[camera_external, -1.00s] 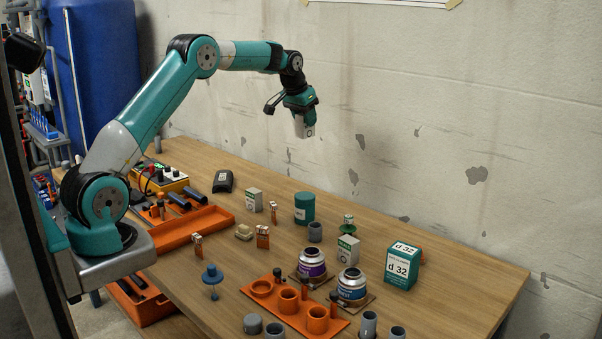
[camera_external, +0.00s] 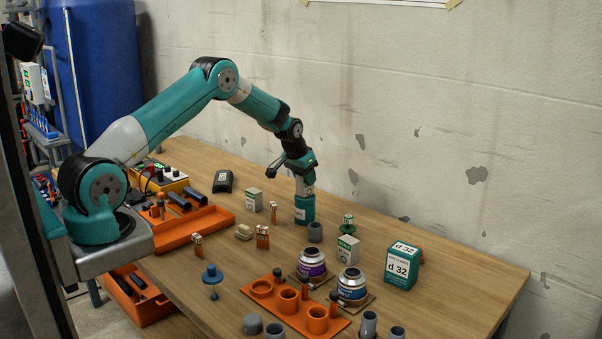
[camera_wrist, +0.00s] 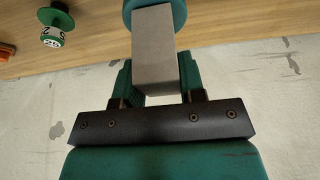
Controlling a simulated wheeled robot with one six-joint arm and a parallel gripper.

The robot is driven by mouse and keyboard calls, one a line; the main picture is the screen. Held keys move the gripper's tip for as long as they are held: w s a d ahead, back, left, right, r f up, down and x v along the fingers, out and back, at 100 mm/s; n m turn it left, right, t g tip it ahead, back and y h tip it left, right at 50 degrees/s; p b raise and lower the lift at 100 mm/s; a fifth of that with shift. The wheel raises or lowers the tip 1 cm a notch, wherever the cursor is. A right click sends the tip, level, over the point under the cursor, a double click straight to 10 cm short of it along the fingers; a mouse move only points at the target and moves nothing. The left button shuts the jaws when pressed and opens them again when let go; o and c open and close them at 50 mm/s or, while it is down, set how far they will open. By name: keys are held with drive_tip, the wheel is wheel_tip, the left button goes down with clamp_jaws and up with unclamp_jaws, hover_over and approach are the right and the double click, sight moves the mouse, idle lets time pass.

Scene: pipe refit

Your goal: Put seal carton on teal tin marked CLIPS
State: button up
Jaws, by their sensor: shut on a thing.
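My gripper (camera_external: 304,181) points down over the teal tin (camera_external: 305,210), near the back of the table. It is shut on a pale carton (camera_wrist: 155,65), which fills the space between the jaws in the wrist view. In the external view the carton shows only as a small light patch under the jaws, right above the tin's top. The tin also shows in the wrist view (camera_wrist: 181,12), behind the carton's far end. I cannot tell whether carton and tin touch. The tin's label is too small to read.
Two similar white-and-green cartons (camera_external: 254,199) (camera_external: 347,248) stand to either side. A grey pipe piece (camera_external: 315,231) stands close in front of the tin. A green valve-like part (camera_external: 347,224) is to the right, and a d 32 box (camera_external: 402,267) farther right. The wall is behind.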

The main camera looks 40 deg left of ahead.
drive_tip(key=shift+f, duration=0.1)
drive_tip(key=shift+f, duration=0.15)
drive_tip(key=o, duration=0.9)
